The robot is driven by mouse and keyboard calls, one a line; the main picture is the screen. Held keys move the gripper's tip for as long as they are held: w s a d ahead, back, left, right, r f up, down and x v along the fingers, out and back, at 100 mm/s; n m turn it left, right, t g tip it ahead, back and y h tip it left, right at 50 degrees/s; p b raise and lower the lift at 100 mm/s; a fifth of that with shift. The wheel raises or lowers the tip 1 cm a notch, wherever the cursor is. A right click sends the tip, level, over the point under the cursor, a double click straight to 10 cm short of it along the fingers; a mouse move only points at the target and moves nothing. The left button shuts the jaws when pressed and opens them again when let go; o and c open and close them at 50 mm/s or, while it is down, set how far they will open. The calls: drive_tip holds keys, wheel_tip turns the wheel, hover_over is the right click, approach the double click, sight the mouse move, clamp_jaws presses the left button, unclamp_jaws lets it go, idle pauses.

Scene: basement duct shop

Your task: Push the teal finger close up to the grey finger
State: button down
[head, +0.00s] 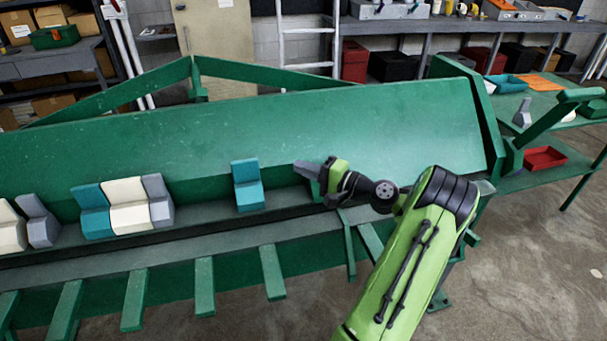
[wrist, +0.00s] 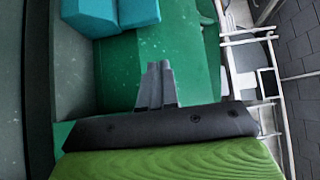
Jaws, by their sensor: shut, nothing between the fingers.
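The teal finger (head: 248,187) stands alone on the ledge of the green brake, upright. The grey finger (head: 159,203) stands to its left, with a wide bare gap between them. My gripper (head: 298,166) is to the right of the teal finger, pointing left toward it, shut and empty, with a gap between tips and finger. In the wrist view the shut fingertips (wrist: 158,66) are below and slightly right of the teal finger (wrist: 138,10), apart from it. The grey finger cannot be made out in the wrist view.
A cream finger (head: 127,204) and another teal finger (head: 91,212) stand left of the grey one, close together. Further left are another grey finger (head: 40,221) and a cream one (head: 10,228). The green brake's sloped panel (head: 300,125) rises behind the row.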

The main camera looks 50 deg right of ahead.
drive_tip(key=w+a+b, duration=0.1)
drive_tip(key=w+a, duration=0.3)
drive_tip(key=w, duration=0.3)
drive_tip(key=shift+w+a, duration=0.15)
drive_tip(key=shift+w, duration=0.1)
drive_tip(key=w+a, duration=0.9)
drive_tip(key=a, duration=0.5)
drive_tip(key=shift+w+a, duration=0.2)
drive_tip(key=shift+w, duration=0.2)
